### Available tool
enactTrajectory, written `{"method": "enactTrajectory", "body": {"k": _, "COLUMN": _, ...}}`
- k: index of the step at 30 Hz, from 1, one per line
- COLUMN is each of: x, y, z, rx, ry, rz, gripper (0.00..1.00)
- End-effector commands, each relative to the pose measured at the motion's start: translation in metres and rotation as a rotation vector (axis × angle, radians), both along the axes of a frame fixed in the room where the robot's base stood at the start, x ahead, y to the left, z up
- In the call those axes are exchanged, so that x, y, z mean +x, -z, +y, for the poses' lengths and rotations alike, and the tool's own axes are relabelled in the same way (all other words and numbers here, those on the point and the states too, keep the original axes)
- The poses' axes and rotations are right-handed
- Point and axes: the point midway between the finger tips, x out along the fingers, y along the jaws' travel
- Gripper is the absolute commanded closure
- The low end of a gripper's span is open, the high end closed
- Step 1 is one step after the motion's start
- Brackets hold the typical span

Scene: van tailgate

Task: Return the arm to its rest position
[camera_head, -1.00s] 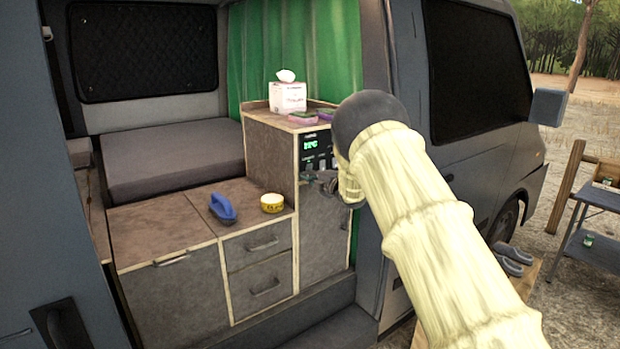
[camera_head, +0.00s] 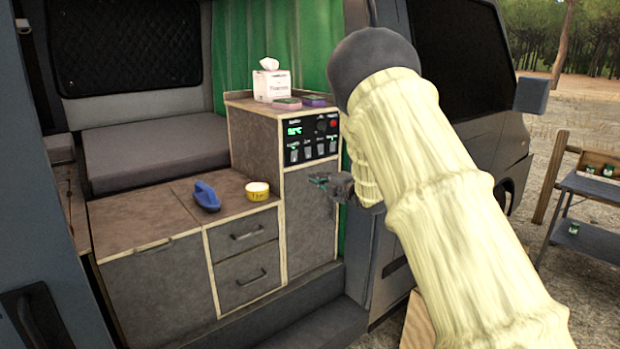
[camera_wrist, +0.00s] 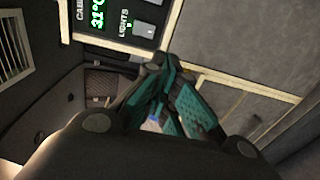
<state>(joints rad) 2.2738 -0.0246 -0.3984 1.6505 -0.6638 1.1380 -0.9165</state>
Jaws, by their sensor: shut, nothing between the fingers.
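My gripper (camera_head: 322,180) is at the end of my pale-sleeved arm, in front of the tall cabinet (camera_head: 308,215) and just below its black control panel (camera_head: 312,140). It is shut with nothing between its fingers. In the wrist view my gripper (camera_wrist: 172,100) shows its dark fingers with teal pads close together. The control panel (camera_wrist: 125,18) appears at the top of that view, with green digits and a lights label. My forearm hides part of the van's door frame and side.
A tissue box (camera_head: 271,84) and pink and purple sponges (camera_head: 300,102) are on the cabinet top. A folding table (camera_head: 600,240) stands outside at right.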

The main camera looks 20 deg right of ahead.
Motion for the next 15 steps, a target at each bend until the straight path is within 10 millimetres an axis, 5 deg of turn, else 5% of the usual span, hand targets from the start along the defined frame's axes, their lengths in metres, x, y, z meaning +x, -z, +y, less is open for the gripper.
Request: {"method": "enactTrajectory", "body": {"k": 15, "x": -0.0026, "y": 0.0014, "z": 0.0029, "rx": 0.0, "ry": -0.004, "rz": 0.001, "gripper": 1.0}}
